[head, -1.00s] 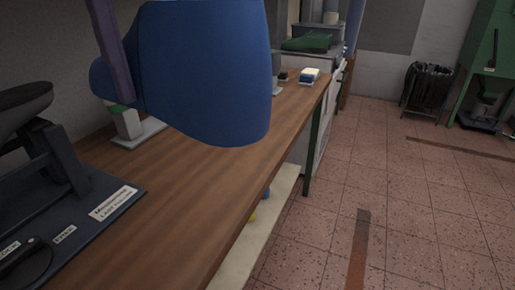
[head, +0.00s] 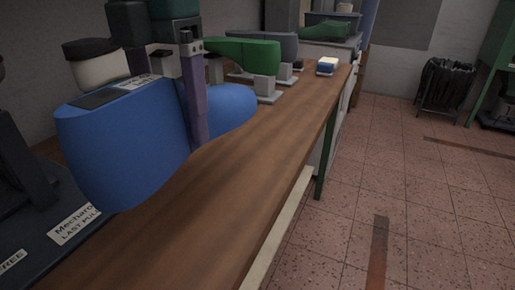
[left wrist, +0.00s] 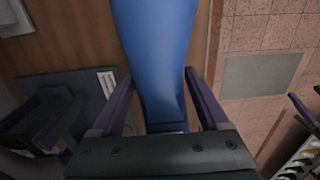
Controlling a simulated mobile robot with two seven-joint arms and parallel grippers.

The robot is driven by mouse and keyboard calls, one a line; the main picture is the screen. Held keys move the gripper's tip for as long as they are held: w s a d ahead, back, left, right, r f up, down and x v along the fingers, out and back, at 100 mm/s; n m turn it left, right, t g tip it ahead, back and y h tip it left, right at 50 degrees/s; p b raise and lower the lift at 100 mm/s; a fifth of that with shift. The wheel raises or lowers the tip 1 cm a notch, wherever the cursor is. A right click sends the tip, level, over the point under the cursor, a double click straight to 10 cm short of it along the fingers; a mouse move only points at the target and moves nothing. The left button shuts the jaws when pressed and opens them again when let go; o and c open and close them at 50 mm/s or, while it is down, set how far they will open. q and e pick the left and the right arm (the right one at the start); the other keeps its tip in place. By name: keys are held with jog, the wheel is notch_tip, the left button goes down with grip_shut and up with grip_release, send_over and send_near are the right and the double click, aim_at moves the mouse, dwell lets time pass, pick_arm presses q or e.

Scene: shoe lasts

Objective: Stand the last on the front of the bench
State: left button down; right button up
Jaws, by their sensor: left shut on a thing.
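A blue last (head: 120,150) hangs in my left gripper (head: 197,100) over the left part of the wooden bench (head: 215,205). It lies roughly level, with its narrower end pointing right and its broad end toward the left. The purple fingers are shut on it. In the left wrist view the last (left wrist: 155,45) runs up between the two fingers (left wrist: 165,100), with bench and floor beyond it. Whether its underside touches anything is hidden. My right gripper does not show.
A dark machine base (head: 75,225) with labels stands at the bench's near left. A green last (head: 245,52) on a stand and a grey one (head: 262,40) are farther back. A small blue and white block (head: 327,66) sits near the far end. The bench's front strip is clear.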

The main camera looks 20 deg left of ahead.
pick_arm(q)
notch_tip(320, 180, down, 13)
jog(key=shift+w+r+b, duration=0.1)
jog(key=shift+r+b, duration=0.1)
jog(key=shift+b, duration=0.8)
jog(key=shift+f, duration=0.1)
jog(key=shift+c, duration=1.3)
grip_release()
jog(key=shift+f, duration=0.1)
jog(key=shift+o, duration=1.3)
notch_tip(320, 180, up, 12)
jog(key=shift+r+p, duration=0.2)
jog(key=shift+p, duration=0.9)
